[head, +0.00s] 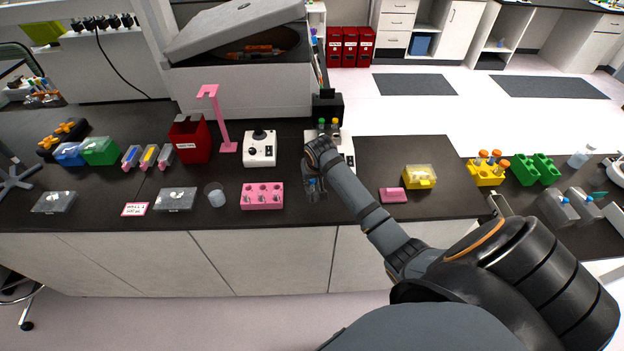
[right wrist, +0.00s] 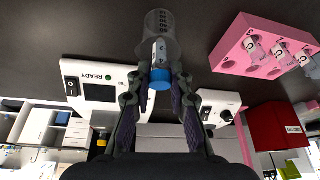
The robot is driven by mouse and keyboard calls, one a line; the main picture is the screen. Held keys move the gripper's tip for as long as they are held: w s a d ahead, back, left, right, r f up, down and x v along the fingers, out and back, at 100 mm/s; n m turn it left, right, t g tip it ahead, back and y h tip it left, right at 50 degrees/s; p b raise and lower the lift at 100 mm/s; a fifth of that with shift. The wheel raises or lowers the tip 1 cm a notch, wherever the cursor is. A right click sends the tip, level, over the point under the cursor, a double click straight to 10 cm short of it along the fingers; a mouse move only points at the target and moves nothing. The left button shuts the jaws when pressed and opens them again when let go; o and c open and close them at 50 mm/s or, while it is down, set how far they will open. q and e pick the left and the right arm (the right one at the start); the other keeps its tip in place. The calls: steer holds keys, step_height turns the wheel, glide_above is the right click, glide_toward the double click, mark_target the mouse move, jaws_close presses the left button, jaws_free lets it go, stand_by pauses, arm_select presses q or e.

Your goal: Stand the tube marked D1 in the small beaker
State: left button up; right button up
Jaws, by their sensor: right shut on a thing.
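My right gripper (head: 315,190) is shut on a blue-capped tube (right wrist: 160,77) just above the bench front, right of the pink rack (head: 262,196). The tube's marking is too small to read surely. In the right wrist view a clear graduated vessel (right wrist: 160,22), apparently a small beaker, lies beyond the tube's lower end. The tube overlaps it there; I cannot tell if the tip is inside. The pink rack, holding several tubes, also shows in the right wrist view (right wrist: 232,62). Another clear beaker-like cup (head: 215,194) stands left of the rack. My left gripper is out of view.
A white device with a READY screen (right wrist: 100,92) stands close behind my gripper. A white device with a knob (head: 260,149) and a red bin (head: 188,140) stand behind the rack. A pink block (head: 393,195) and yellow box (head: 420,177) lie to the right.

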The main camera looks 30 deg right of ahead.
steer(key=shift+f, duration=0.4)
steer(key=o, duration=0.8)
steer(key=shift+o, duration=0.2)
steer(key=shift+r, duration=0.1)
steer(key=v, duration=1.1)
steer(key=shift+s+r, duration=0.2)
steer(key=shift+r, duration=0.15)
